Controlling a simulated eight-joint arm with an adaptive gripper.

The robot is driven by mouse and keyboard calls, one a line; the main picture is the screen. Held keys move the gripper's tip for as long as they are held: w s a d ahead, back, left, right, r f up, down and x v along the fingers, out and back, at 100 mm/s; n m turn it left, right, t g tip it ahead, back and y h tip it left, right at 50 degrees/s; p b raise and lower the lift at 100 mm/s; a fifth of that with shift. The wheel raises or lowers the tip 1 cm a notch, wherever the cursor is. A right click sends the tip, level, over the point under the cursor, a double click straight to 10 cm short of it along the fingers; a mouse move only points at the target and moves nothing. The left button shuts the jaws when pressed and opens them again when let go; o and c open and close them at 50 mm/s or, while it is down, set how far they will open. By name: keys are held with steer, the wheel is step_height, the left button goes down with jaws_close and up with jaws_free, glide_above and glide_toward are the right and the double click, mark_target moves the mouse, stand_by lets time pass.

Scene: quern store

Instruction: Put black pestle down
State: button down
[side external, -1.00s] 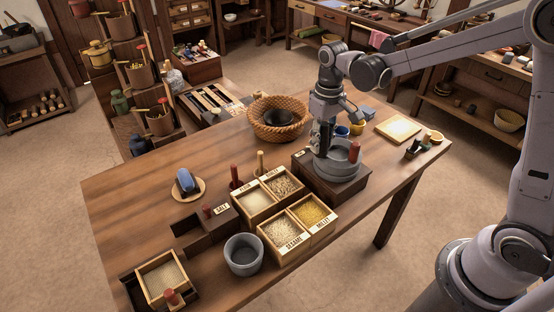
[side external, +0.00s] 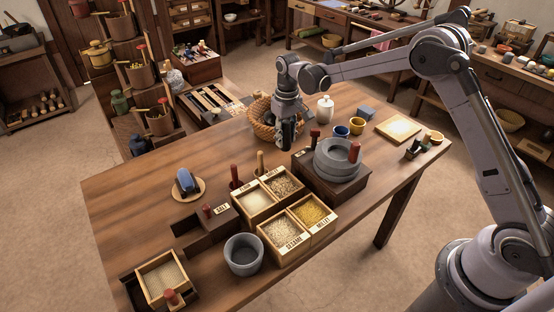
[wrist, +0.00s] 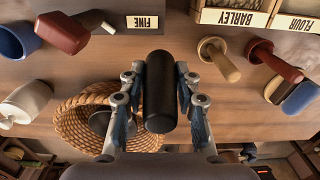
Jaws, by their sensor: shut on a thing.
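The black pestle (wrist: 160,92) is a dark cylinder held between the two fingers of my gripper (wrist: 155,98) in the wrist view. In the side external view my gripper (side external: 287,122) points down, with the black pestle (side external: 287,135) showing dark at its tips. It is over the table between the woven basket (side external: 259,127) and the stone quern (side external: 338,165). The basket also shows in the wrist view (wrist: 72,132), left of the pestle. I cannot tell whether the pestle's lower end touches the table.
A tan pestle (wrist: 217,58) and a dark red pestle (wrist: 273,60) stand near the grain boxes. A white jar (side external: 325,108) stands right of my gripper. A grey stone bowl (side external: 243,255) stands at the front. The table's left part (side external: 145,180) is mostly clear.

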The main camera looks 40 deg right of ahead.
steer(key=shift+f, duration=3.65)
steer(key=shift+f, duration=0.15)
steer(key=c, duration=1)
jaws_free()
steer(key=shift+o, duration=0.2)
